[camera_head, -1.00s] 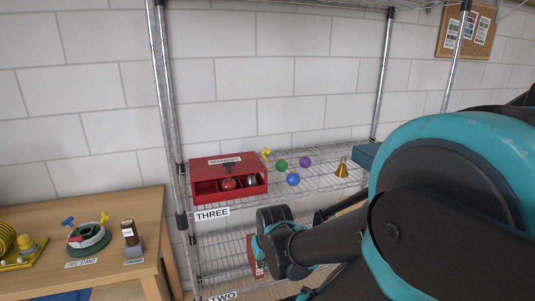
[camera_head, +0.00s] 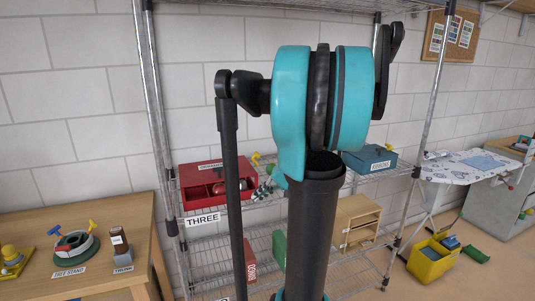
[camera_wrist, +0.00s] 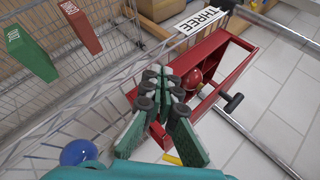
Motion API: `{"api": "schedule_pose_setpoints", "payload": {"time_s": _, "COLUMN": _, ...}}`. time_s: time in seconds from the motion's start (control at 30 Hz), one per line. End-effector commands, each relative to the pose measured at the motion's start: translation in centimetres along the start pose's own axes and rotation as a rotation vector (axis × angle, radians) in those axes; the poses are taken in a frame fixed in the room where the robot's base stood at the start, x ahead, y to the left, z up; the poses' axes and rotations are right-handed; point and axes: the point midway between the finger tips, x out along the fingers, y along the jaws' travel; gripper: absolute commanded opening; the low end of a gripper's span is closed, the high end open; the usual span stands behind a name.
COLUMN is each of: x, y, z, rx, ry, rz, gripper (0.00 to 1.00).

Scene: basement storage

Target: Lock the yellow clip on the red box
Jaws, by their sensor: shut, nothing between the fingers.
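The red box (camera_head: 194,182) stands on the shelf labelled THREE, with its front open. My arm hides part of it in the head view. The red box (camera_wrist: 209,94) also shows in the wrist view, with a red ball (camera_wrist: 192,79) inside. The yellow clip (camera_head: 255,158) shows at the box's right end in the head view. A yellow piece (camera_wrist: 172,159), likely the clip, is partly hidden behind a finger in the wrist view. My gripper (camera_wrist: 160,82) is shut and empty in front of the box's clip-side end. I cannot tell whether it touches the box.
A teal box (camera_head: 369,160) stands farther right on the shelf. Chrome shelf posts (camera_head: 158,110) flank the space. A wooden table (camera_head: 110,222) stands at left.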

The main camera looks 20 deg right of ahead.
Motion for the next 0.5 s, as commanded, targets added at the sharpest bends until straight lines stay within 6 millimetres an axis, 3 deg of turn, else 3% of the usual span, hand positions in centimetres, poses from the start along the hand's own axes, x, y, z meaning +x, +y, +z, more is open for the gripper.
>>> {"api": "schedule_pose_setpoints", "payload": {"time_s": 0.03, "x": -1.6, "y": 0.0, "z": -2.1, "rx": 0.023, "ry": 0.024, "rz": -0.048, "gripper": 0.0}}
{"api": "schedule_pose_setpoints", "payload": {"time_s": 0.2, "x": -7.2, "y": -0.2, "z": -8.0, "rx": 0.064, "ry": 0.098, "rz": -0.223, "gripper": 0.0}}
{"api": "schedule_pose_setpoints", "payload": {"time_s": 0.33, "x": -11.6, "y": 0.2, "z": -11.4, "rx": 0.073, "ry": 0.157, "rz": -0.336, "gripper": 0.0}}
{"api": "schedule_pose_setpoints", "payload": {"time_s": 0.5, "x": -15.9, "y": 0.8, "z": -13.9, "rx": 0.07, "ry": 0.216, "rz": -0.432, "gripper": 0.0}}
